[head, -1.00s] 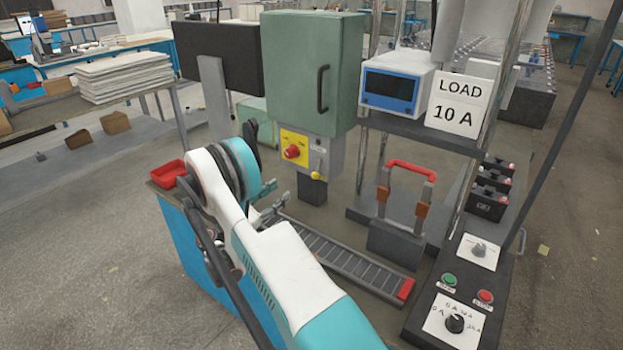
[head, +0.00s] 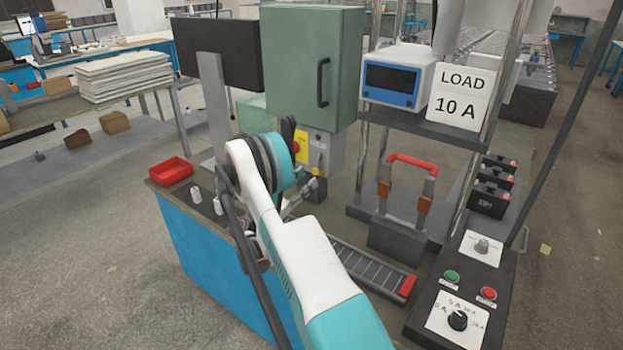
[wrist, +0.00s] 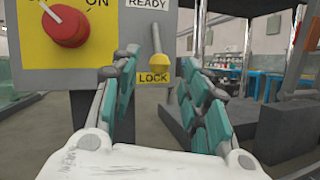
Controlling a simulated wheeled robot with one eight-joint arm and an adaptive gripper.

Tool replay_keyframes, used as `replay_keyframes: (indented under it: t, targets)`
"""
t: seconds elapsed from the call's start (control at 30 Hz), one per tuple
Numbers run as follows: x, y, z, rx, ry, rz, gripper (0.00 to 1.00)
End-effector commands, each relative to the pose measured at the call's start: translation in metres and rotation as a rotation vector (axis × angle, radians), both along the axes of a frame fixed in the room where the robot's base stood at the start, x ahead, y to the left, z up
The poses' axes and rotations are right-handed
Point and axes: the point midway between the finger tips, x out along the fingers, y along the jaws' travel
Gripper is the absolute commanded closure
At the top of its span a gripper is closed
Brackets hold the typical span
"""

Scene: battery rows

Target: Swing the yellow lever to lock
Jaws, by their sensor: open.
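The yellow lever (wrist: 158,62) is on the grey switch box below the green cabinet, and it also shows small in the head view (head: 317,171). In the wrist view its yellow part sits below a grey shaft, just above the yellow LOCK label (wrist: 153,78). The READY label (wrist: 147,3) is higher up. Contact cannot be told. In the head view my arm partly hides the box.
A red rotary knob (wrist: 66,27) on a yellow plate is left of the lever. The green cabinet (head: 312,70) hangs above. A red-handled unit (head: 405,205) stands to the right, and a red tray (head: 170,171) lies at the bench's left end.

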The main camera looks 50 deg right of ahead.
Motion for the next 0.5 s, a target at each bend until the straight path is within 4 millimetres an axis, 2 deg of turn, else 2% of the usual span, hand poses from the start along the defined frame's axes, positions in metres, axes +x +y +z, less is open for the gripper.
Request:
replay_keyframes:
  t: [0.1, 0.2, 0.5]
  targets:
    - [-0.004, -0.017, 0.006, 0.000, -0.001, -0.002, 0.58]
    - [-0.005, -0.026, 0.010, 0.000, -0.001, 0.000, 0.58]
    - [-0.006, -0.034, 0.014, 0.000, -0.001, 0.000, 0.58]
